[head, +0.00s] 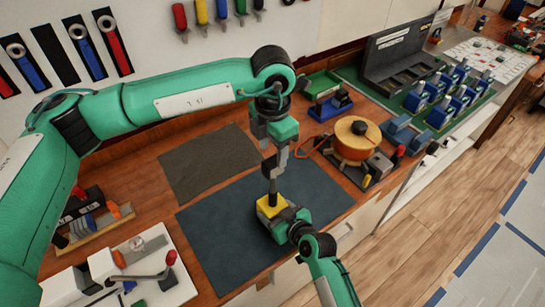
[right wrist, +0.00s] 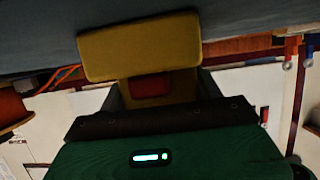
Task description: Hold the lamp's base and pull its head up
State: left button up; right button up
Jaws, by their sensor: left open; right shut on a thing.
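The lamp has a yellow base (head: 268,210) standing on the dark blue mat, with a dark upright part (head: 273,199) above it. My right gripper (head: 281,216) is shut on the base from the front right. In the right wrist view the yellow base (right wrist: 140,47) fills the space before my right gripper, with a small red patch below its upper part. My left gripper (head: 271,182) points down right above the lamp and is open. Its fingers hide much of the lamp's top, and I cannot tell whether they touch it.
The dark blue mat (head: 225,245) and a grey mat (head: 205,165) are mostly clear. Several blue breakers (head: 440,95) stand farther right. A white board with a lever (head: 150,270) lies at the front left.

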aim_at(273, 160)
jog(key=shift+f, duration=0.1)
pick_arm(q)
notch_tip(273, 160, up, 8)
jog(key=shift+f, duration=0.1)
dwell(0.4)
pick_arm(e)
jog(key=o, duration=1.4)
jog(key=shift+s, duration=0.1)
